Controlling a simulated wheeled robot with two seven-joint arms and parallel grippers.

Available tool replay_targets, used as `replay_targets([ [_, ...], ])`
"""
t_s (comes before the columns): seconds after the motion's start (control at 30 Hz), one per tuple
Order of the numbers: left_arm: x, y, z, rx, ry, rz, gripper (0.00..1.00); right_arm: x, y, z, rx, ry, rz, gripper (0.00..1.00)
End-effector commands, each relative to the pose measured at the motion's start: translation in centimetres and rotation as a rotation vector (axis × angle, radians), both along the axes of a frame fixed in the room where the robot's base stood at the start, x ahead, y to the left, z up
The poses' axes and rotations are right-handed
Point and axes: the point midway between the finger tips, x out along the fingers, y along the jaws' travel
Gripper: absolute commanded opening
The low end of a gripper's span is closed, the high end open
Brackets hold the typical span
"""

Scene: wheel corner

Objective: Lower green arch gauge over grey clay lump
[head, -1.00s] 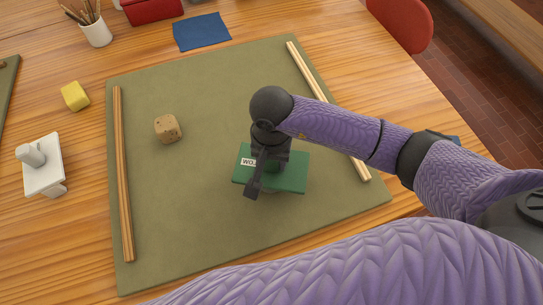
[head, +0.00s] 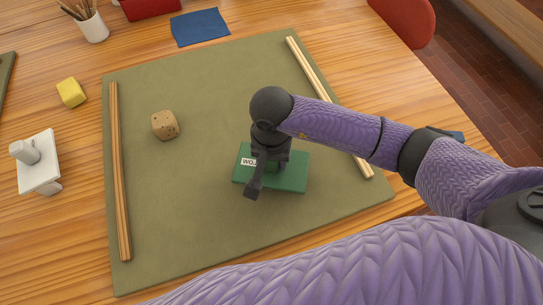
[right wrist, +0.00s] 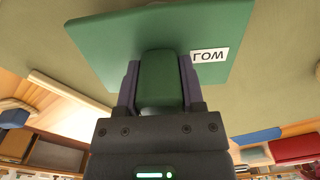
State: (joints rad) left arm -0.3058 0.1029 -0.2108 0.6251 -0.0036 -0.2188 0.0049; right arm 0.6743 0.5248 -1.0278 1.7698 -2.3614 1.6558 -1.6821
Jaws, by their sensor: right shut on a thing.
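The green arch gauge (head: 288,172) is in the head view over the front right part of the olive mat (head: 205,215), with a white label on its top. My right gripper (head: 266,168) is above it. In the right wrist view, the two fingers (right wrist: 159,85) are shut on the green handle of the gauge (right wrist: 110,45). I cannot tell whether the gauge touches the mat. No grey clay lump shows; any lump under the gauge is hidden. My left gripper is in neither view.
A tan dotted cube (head: 165,125) and wooden strips at the left (head: 119,180) and right (head: 352,153) lie on the mat. A white fixture (head: 38,168) and a yellow block (head: 71,92) are left of it. A blue cloth (head: 200,27) lies behind. The mat's middle is clear.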

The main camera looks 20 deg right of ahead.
Motion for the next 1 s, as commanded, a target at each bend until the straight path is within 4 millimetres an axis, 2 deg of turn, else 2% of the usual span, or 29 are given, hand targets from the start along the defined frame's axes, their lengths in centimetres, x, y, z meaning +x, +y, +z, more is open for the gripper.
replay_targets([
  [0.7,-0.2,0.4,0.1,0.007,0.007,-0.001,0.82,0.0,0.0,0.1,0.001,0.000,0.000,0.00],
  [0.8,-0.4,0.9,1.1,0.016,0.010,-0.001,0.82,0.1,0.0,1.4,0.000,-0.002,0.000,0.00],
  [1.0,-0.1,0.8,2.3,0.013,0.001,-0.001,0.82,0.0,0.0,3.1,0.000,-0.002,-0.001,0.00],
])
